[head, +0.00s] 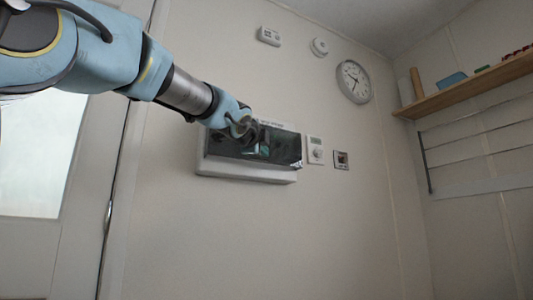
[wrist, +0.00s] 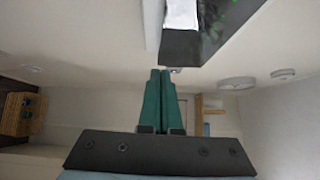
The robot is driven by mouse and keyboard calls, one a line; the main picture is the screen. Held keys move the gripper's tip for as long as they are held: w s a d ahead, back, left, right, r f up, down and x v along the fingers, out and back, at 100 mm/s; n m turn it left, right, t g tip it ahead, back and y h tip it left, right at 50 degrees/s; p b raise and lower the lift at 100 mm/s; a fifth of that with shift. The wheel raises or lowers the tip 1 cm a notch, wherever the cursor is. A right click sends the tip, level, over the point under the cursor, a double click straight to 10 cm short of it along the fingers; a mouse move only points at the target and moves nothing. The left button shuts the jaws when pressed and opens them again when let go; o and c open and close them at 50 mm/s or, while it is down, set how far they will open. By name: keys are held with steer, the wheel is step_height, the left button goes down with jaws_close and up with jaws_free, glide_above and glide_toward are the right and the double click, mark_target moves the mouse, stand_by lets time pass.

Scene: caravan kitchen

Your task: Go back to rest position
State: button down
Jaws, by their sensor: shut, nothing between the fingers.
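My arm reaches in from the upper left in the head view. My gripper (wrist: 160,75) shows in the wrist view as two green fingers closed together with nothing between them. In the head view the gripper is in front of a wall-mounted box (head: 247,174) with a dark cover and white lower body, and hides part of it. The same box (wrist: 183,45) is just beyond the fingertips in the wrist view. I cannot tell whether the fingers touch it.
To the right of the box are a thermostat (head: 315,150) and a small switch plate (head: 341,160). A clock (head: 353,82) hangs higher. A wooden shelf (head: 470,90) is at right, with a rack (head: 470,145) below. A door (head: 70,200) is at left.

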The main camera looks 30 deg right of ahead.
steer(key=shift+p+v, duration=0.45)
steer(key=shift+v, duration=2.4)
